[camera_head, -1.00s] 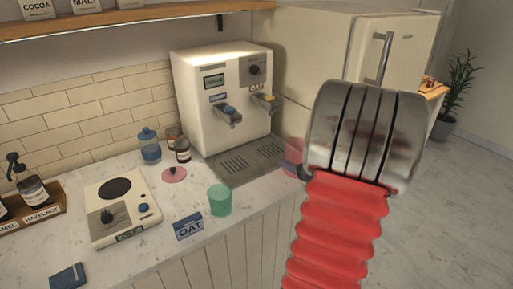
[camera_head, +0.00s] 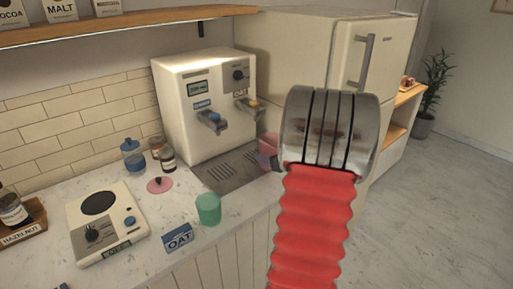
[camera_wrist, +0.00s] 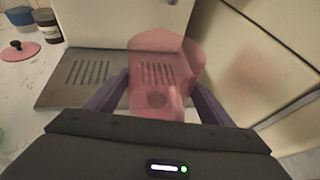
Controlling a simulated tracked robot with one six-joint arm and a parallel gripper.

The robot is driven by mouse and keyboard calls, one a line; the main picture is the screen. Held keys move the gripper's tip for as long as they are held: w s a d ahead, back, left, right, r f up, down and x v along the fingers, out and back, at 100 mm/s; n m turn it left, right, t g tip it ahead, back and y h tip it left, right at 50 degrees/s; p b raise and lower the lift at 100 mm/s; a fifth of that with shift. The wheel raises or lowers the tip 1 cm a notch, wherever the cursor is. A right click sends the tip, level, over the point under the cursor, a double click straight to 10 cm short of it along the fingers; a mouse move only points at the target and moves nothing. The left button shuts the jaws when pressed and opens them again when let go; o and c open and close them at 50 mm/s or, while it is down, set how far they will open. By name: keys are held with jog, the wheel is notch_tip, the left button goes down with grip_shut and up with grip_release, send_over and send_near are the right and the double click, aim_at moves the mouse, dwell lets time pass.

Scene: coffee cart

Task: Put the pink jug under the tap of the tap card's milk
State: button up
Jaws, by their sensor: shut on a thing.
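The label above that tap reads OAT. The card (camera_head: 178,238) on the counter reads OAT. In the wrist view, my gripper (camera_wrist: 155,98) is shut on the jug (camera_wrist: 158,65), one purple finger on each side. The jug overlaps the right grate of the drip tray (camera_wrist: 115,61); its height above the tray is unclear.
A green cup (camera_head: 208,209) stands on the counter in front of the drip tray. A fridge (camera_head: 310,60) stands close on the right.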

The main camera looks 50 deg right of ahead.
jog(key=w+d, duration=0.1)
jog(key=w, duration=0.2)
jog(key=w+d, duration=0.2)
jog(key=w, duration=0.1)
jog(key=w+d, duration=0.1)
jog(key=w, duration=0.3)
jog(key=shift+d+r, duration=0.1)
jog(key=shift+d, duration=0.25)
jog(key=shift+w, duration=0.1)
jog(key=shift+w, duration=0.2)
jog(key=shift+w+d+f, duration=0.2)
jog(key=shift+w, duration=0.05)
jog(key=shift+f, duration=1.55)
jog(key=o, duration=1.4)
jog(key=shift+f, duration=0.15)
